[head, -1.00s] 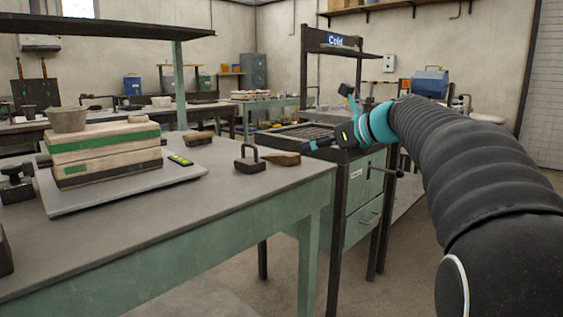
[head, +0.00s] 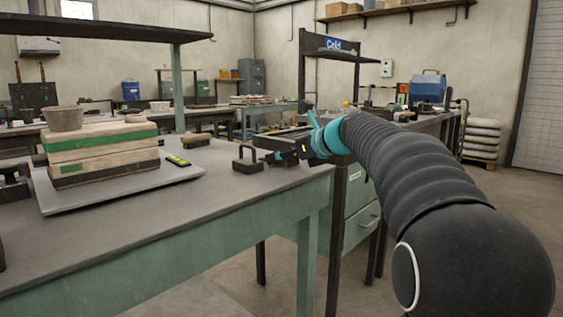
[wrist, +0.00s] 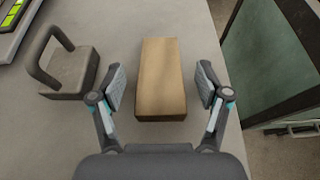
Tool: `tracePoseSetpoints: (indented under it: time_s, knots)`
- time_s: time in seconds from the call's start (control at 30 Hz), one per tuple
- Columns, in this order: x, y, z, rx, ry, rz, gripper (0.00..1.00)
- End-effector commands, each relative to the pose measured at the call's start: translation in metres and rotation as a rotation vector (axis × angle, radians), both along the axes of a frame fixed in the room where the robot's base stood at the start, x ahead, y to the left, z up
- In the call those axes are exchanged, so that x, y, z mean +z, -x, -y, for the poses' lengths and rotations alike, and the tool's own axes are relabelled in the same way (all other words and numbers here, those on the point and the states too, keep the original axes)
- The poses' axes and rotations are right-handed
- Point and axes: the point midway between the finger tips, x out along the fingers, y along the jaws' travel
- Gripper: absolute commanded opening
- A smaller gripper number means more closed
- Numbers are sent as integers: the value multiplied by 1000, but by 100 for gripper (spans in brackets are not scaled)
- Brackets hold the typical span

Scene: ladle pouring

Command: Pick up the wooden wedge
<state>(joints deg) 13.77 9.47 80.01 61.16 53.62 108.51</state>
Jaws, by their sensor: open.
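The wooden wedge (wrist: 160,78) is a tan block on the grey bench top, lying lengthwise away from me in the wrist view. My gripper (wrist: 161,88) is open above it, with one finger to the left and one to the right of the wedge's near half. Clear gaps show on both sides. In the head view my gripper (head: 279,155) is low over the bench's right end and hides most or all of the wedge.
A dark block with a loop handle (wrist: 68,70) stands just left of the wedge; it also shows in the head view (head: 247,160). A scale (head: 110,189) bears stacked slabs (head: 100,155) and a cup (head: 64,118). The bench edge is close on the right.

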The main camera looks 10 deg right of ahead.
Motion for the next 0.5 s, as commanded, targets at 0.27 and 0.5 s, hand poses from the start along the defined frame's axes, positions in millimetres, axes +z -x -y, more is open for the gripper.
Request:
tracePoseSetpoints:
  time_s: [0.27,0.5]
  knots:
    - [0,0,0,0,0,0,41]
    - [1,1,1,0,0,0,12]
